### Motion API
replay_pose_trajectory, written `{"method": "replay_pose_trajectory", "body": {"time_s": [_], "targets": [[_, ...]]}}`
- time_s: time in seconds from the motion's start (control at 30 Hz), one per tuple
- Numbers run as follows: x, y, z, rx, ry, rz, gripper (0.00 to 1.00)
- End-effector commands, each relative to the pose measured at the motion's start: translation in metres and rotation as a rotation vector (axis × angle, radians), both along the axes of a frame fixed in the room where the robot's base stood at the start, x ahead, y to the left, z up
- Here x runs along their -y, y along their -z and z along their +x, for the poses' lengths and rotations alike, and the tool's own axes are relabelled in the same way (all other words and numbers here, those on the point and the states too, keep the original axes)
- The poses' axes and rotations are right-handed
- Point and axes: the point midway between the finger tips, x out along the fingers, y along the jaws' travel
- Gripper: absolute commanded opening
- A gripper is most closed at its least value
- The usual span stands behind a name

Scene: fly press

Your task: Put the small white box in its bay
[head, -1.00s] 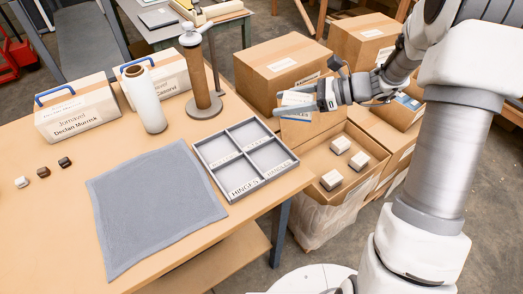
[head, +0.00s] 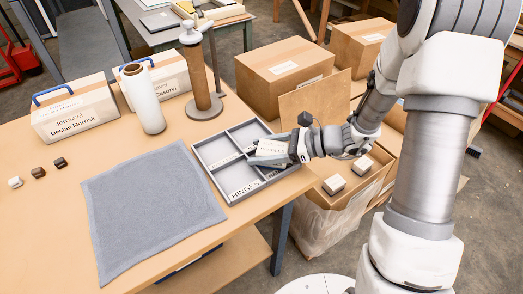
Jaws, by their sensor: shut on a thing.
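My gripper (head: 268,157) is shut on a small white box (head: 272,146) with dark lettering on its face. It holds the box over the right side of the grey divided tray (head: 212,178) on the table. The tray has several bays with label strips; the front left one reads "HINGES". The gripper and box hide much of the right bays and part of their labels. I cannot tell how far the box is above the tray floor.
An open carton (head: 345,208) right of the table holds more small boxes (head: 334,184), partly behind my arm. A grey mat (head: 150,205), a white roll (head: 143,100) and a brown post on a round base (head: 203,108) stand around the tray. Closed cartons (head: 285,72) are behind.

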Motion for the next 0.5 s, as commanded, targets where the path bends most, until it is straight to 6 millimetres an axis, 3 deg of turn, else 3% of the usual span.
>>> {"method": "replay_pose_trajectory", "body": {"time_s": [0.27, 0.3, 0.43, 0.5], "targets": [[0.0000, 0.0035, 0.0003, 0.001, 0.000, 0.001, 0.00], [0.0000, 0.0026, 0.0002, 0.001, 0.000, 0.000, 0.74], [0.0000, 0.0025, 0.0000, 0.000, 0.000, 0.000, 0.97], [0.0000, 0.0024, 0.0000, 0.000, 0.000, 0.000, 0.99]]}}
